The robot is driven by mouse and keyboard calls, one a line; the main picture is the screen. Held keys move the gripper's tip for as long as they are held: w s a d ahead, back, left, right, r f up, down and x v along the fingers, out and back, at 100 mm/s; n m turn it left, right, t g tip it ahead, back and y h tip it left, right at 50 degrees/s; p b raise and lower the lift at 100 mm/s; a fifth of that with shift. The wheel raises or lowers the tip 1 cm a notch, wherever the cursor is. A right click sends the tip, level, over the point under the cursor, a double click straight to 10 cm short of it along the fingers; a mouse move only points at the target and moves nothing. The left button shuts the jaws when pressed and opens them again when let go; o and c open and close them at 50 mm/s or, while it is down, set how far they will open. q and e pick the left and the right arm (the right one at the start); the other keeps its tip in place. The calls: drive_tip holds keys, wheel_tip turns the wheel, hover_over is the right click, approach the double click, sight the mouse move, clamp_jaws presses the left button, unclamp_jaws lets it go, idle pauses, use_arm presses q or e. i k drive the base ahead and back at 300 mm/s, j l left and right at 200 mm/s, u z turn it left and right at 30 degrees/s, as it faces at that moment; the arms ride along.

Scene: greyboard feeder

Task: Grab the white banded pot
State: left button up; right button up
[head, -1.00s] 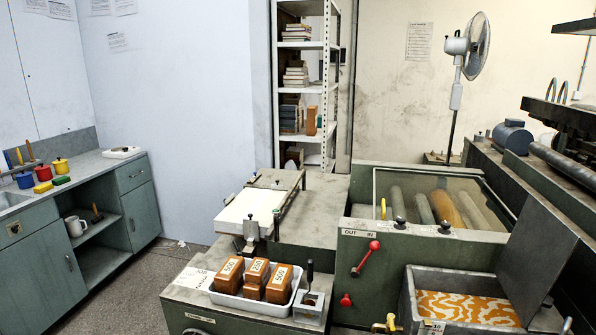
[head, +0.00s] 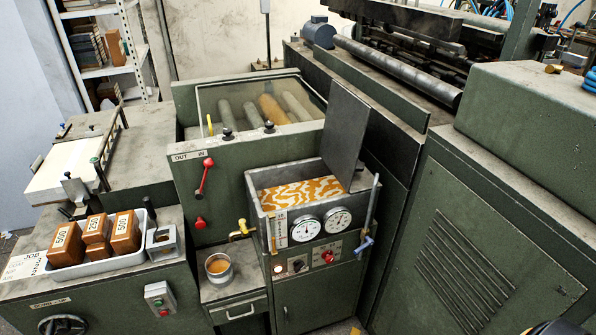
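A small pale metal-looking pot (head: 218,267) with brown contents stands upright on a small shelf, below and left of a brass tap. It is light grey to white, and I cannot make out clearly whether it has a band. Its rim is open and nothing covers it.
The glue tank (head: 300,192) with gauges stands right of the pot, its lid raised. A white tray (head: 98,265) with several brown numbered blocks lies to the left. A drawer handle (head: 240,313) sits below the pot. A partly cut-off dark object (head: 558,327) shows at bottom right.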

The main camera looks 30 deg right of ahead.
sight(218, 267)
drive_tip(key=i+l+z, duration=0.1)
drive_tip(key=l+z, duration=0.15)
drive_tip(key=z, duration=0.15)
drive_tip(key=i+l+z, duration=0.15)
drive_tip(key=z, duration=0.2)
drive_tip(key=l, duration=0.1)
